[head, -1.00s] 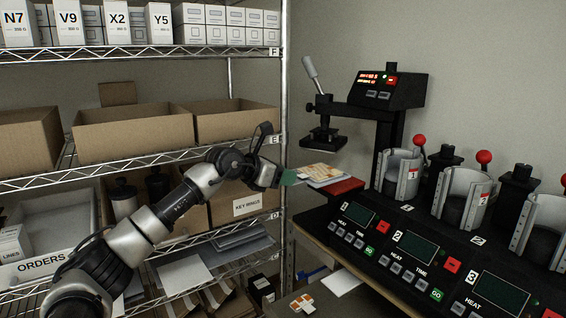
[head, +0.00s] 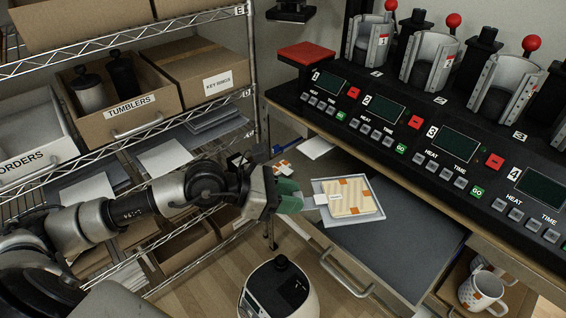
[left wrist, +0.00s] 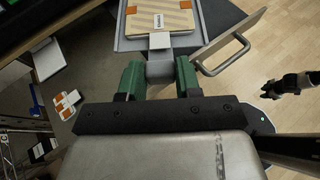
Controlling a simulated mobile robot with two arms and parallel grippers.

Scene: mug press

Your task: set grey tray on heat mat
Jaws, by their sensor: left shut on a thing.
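The grey tray (head: 375,218) carries a flat cream striped stack (head: 352,195) with orange corners and a white label. My left gripper (head: 297,198) has green fingers and is shut on the tray's tab; the tab (left wrist: 160,66) shows between the fingers in the left wrist view. The tray looks about level, over the far left part of a dark grey mat-like surface (head: 400,255) on a pulled-out shelf, which I take for the heat mat. I cannot tell whether they touch. A dark shape in the left wrist view, probably my right gripper (left wrist: 270,92), is too small to read.
The shelf has a metal handle (head: 345,272) at its front. The black press row (head: 430,140) stands above and behind, with a red pad (head: 307,54) at its left end. A wire rack with boxes (head: 125,95) is at left. Patterned mugs (head: 480,290) sit at lower right.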

